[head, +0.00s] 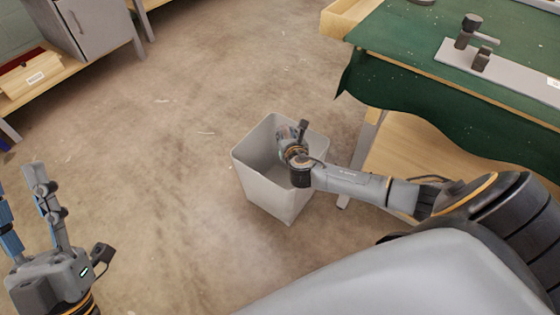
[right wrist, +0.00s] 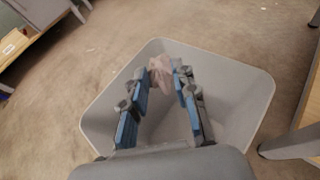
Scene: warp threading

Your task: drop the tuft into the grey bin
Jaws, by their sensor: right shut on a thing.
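The grey bin (head: 267,190) stands on the floor in the middle of the head view, its mouth facing up. My right gripper (head: 283,138) is over the bin's mouth, pointing down. In the right wrist view the right gripper's fingertips (right wrist: 167,70) are shut on a pale pinkish tuft (right wrist: 161,72), with the bin (right wrist: 240,88) around and below them. The tuft is hidden in the head view. My left gripper (head: 22,190) is at the lower left of the head view, its fingers apart and nothing seen between them.
A workbench with a green cloth (head: 415,55) stands right of the bin, the cloth hanging over its edge. A grey fixture (head: 500,75) lies on it. A low shelf with a wooden box (head: 28,80) is at the upper left. The floor left of the bin is clear.

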